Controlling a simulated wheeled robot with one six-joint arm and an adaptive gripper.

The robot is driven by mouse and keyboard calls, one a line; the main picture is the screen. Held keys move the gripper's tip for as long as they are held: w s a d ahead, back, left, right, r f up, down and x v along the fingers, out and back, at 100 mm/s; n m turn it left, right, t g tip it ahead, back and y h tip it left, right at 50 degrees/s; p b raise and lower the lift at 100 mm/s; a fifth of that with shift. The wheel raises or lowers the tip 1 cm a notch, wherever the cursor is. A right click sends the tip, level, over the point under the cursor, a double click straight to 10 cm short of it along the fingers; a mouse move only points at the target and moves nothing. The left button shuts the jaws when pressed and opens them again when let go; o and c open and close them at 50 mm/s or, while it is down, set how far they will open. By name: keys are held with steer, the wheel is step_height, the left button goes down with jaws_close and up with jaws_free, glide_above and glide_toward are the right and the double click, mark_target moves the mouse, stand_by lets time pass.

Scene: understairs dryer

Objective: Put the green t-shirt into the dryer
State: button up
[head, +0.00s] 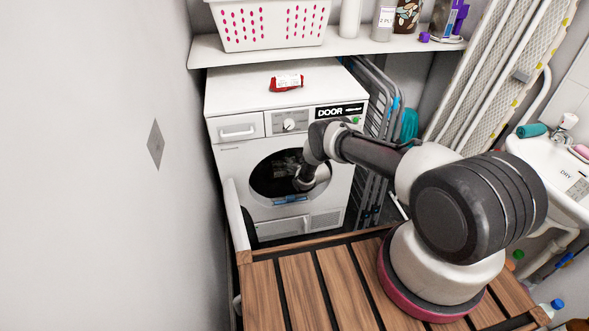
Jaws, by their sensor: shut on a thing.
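The white dryer (222,158) stands against the back wall with its round front opening uncovered and dark inside. Its door (238,212) is swung open to the left. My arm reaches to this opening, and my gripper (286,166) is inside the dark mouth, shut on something. The fingers are dim, and what they hold is hidden in the dark. I cannot make out the green t-shirt clearly; no green cloth shows on the dryer's top or front.
A red packet (286,83) lies on the dryer top. A shelf (345,46) above carries a white basket (268,22) and bottles. A folded drying rack (378,130) stands close on the right, with a teal item (408,125) beside it. A sink (545,160) is at far right.

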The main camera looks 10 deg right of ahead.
steer(key=shift+w, duration=0.2)
steer(key=o, duration=1.2)
steer(key=v, duration=1.2)
steer(key=shift+f, duration=0.1)
steer(key=shift+f, duration=0.1)
